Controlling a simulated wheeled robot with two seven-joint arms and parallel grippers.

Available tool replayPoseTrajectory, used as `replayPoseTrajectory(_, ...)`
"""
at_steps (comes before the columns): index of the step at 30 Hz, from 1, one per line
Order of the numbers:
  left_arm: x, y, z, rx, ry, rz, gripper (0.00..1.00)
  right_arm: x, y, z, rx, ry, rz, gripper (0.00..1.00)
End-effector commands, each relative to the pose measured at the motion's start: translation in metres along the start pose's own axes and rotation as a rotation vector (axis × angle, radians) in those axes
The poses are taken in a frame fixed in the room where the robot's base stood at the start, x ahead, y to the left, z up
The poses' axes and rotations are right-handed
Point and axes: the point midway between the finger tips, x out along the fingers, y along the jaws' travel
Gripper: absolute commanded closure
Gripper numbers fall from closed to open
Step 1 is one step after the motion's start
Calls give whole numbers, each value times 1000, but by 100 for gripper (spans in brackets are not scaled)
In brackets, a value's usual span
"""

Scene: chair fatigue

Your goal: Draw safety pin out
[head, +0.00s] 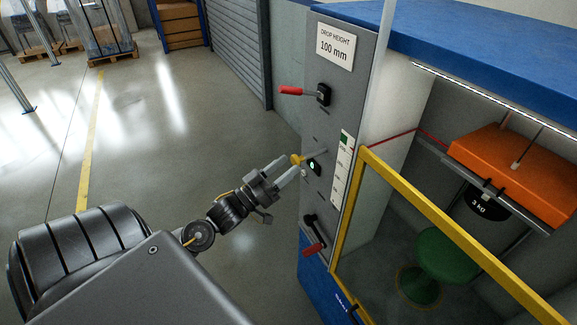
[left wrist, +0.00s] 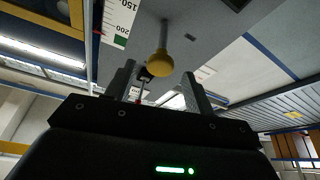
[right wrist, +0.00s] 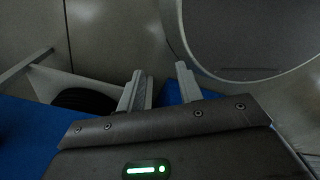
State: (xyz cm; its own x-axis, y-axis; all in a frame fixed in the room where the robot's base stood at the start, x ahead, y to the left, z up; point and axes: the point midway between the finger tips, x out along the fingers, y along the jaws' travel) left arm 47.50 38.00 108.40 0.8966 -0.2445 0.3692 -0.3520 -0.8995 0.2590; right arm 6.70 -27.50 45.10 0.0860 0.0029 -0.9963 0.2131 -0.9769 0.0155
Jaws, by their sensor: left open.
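The safety pin is a grey rod with a round yellow knob (head: 296,160), sticking out of the grey front panel of the machine. My left gripper (head: 289,172) is open, with its fingertips close to the knob. In the left wrist view the yellow knob (left wrist: 160,62) appears in the gap between the two fingertips (left wrist: 157,66), with its rod running up to the panel. I cannot tell whether a finger touches it. My right gripper (right wrist: 161,72) shows only in the right wrist view, its fingers apart with nothing between them.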

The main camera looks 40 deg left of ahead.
Motion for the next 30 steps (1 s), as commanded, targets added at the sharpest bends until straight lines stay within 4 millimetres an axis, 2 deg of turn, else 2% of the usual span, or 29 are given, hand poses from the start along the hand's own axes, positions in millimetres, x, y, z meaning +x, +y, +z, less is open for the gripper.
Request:
replayPoseTrajectory(1, -12, -1, 5, 0, -5, -1, 47, 8, 0, -1, 0, 2, 0, 64)
replayPoseTrajectory(6, -47, -1, 5, 1, -4, -3, 47, 22, -1, -2, 1, 5, -1, 64)
replayPoseTrajectory(12, -79, -1, 3, -1, -2, -3, 47, 31, -2, -1, 1, 5, -2, 64)
replayPoseTrajectory(18, -91, 0, 0, 0, 0, -1, 47, 34, -2, -1, 1, 5, -1, 64)
replayPoseTrajectory(30, -92, 0, 0, 0, 0, -1, 47, 34, -2, -1, 1, 5, -1, 64)
